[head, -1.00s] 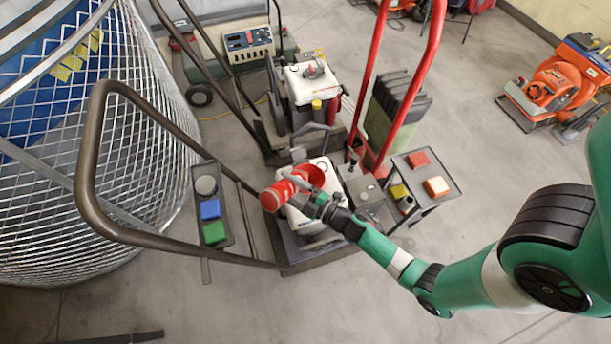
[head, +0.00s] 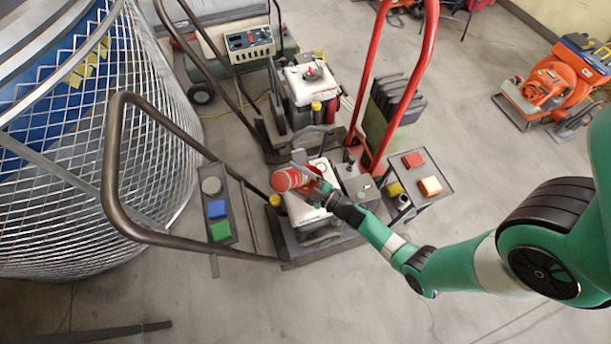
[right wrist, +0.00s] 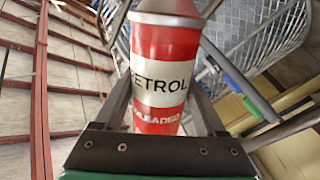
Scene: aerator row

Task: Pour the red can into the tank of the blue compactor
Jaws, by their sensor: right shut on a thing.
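My right gripper (head: 317,190) is shut on the red can (head: 286,180), a red cylinder with a white band. It holds the can above the near compactor, over the left side of its white tank (head: 305,208). In the right wrist view the can (right wrist: 166,75) stands between both fingers, with its label reading PETROL and its grey tapered end at the top. The can looks tilted in the head view, and its spout is not clear. A red part beside the can is partly hidden by the gripper. My left gripper is not in view.
A brown handle (head: 112,165) loops left of the near compactor, beside a tray with blue and green blocks (head: 217,208). Another white-tanked machine (head: 308,82) and a red handle (head: 420,75) stand behind. A small side table (head: 440,188) is right. A mesh cage (head: 110,150) fills the left.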

